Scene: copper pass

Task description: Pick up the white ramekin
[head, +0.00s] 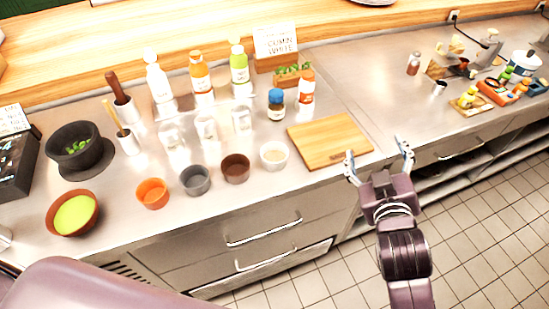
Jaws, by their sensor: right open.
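The white ramekin (274,156) stands upright on the steel counter, at the right end of a row of small ramekins, just left of the wooden board. It seems to hold something pale. My right gripper (378,156) is open and empty, fingers pointing away from me, near the counter's front edge and the board's right front corner. It is to the right of the white ramekin and clearly apart from it. My left gripper is not in view.
Brown (235,169), grey (195,181) and orange (152,194) ramekins stand left of the white one. Clear glasses (206,135) and bottles stand behind. Drawer handles (264,231) stick out below the counter edge.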

